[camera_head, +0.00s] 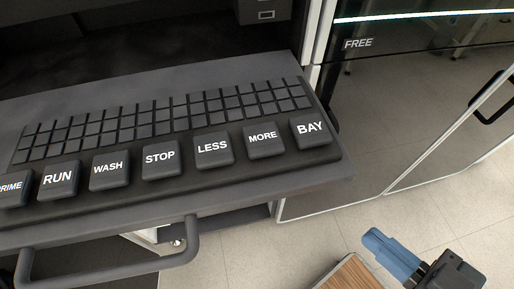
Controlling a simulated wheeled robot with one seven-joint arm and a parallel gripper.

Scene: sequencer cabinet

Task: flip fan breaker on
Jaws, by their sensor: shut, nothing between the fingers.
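I cannot make out a fan breaker or any breaker switch in this view. My gripper (374,241) is at the lower right, with its blue fingers pointing up and left and its dark body behind them. The fingers lie together, shut and empty. In the picture they are below and right of the dark console, over the pale floor, and touch nothing that I can see.
The dark console (168,199) has a key grid and big keys such as RUN (57,180), STOP (161,158) and BAY (311,131). A bar handle (192,240) sticks out below. A glass-fronted unit marked FREE (358,44) stands right. A wood-topped piece (350,274) is at the bottom.

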